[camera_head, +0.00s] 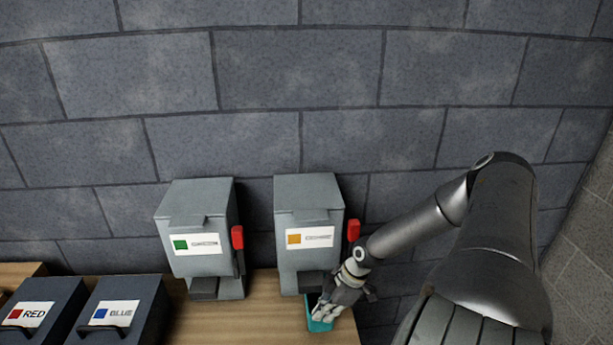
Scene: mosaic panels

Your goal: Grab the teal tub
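The teal tub (319,326) is on the wooden table just in front of the right grey dispenser, near the bottom of the head view. My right gripper (325,312) is at the tub, reaching in from the right with its fingers over the tub. The fingers and hand hide much of the tub, so I cannot tell whether they grip it or only overlap it. My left gripper is not in view.
Two grey dispensers stand against the block wall, one with a green label (197,243) and one with an orange label (309,237). Each has a red lever on its right side. Dark bins labelled RED (27,314) and BLUE (111,313) stand at the left.

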